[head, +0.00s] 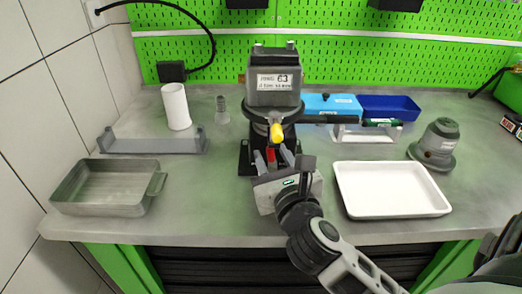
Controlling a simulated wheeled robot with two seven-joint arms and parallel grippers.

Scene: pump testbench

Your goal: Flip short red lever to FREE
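The pump testbench unit (275,88) stands upright at the middle of the bench, with a grey head labelled 63. A lever with a yellow tip (277,133) sticks out at its front. Below it is the short red lever (271,156), seen small and partly hidden by my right gripper. My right gripper (273,158) reaches in from the lower right, in front of the unit's base. Its two fingers stand apart on either side of the red lever, and I see a gap to it. The lever's markings are not readable. My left gripper is not in view.
A white tray (391,204) lies right of my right gripper, and a grey metal tray (75,193) at the left. A white cylinder (176,107), a grey bracket (152,147), blue bins (389,103) and a grey pump part (436,147) stand around.

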